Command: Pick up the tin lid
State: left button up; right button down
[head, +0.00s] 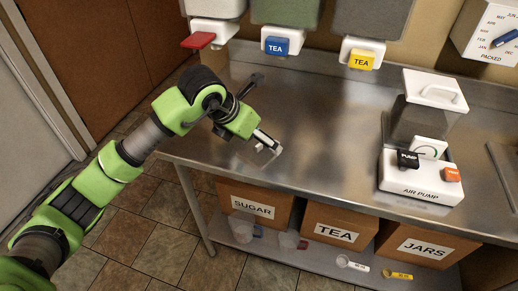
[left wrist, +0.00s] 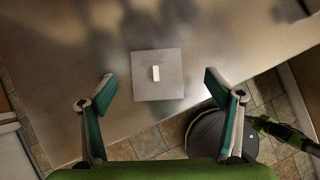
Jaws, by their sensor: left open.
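The tin lid (left wrist: 143,88) is a flat, square, grey metal plate with a small white upright handle (left wrist: 156,73) at its middle. In the left wrist view it lies on the steel counter near the counter's edge. My left gripper (left wrist: 158,84) is open and empty, its two fingers spread on either side of the lid in that view, with the handle between them. I cannot tell the height of the gripper above the lid. In the head view my left gripper (head: 265,148) is over the counter's left part, and the lid is hard to make out there. My right gripper is not in view.
The steel counter (head: 310,125) is clear in its middle. An air pump (head: 415,190) stands at its right. Dispensers with red (head: 198,40), blue (head: 277,46) and yellow (head: 362,60) tags hang at the back. Boxes labelled sugar (head: 253,207), tea (head: 336,233) and jars (head: 425,248) stand below.

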aim_at(259, 145)
pick_arm(q)
jog(key=f, duration=0.1)
jog(key=w+f+p, duration=0.1)
jog(key=f, duration=0.2)
jog(key=shift+w+d+p, duration=0.2)
jog(key=shift+w+p, duration=0.1)
jog(key=shift+w+d+f, duration=0.2)
jog(key=shift+w+f, duration=0.05)
jog(key=shift+f, duration=0.25)
jog(key=c, duration=1.1)
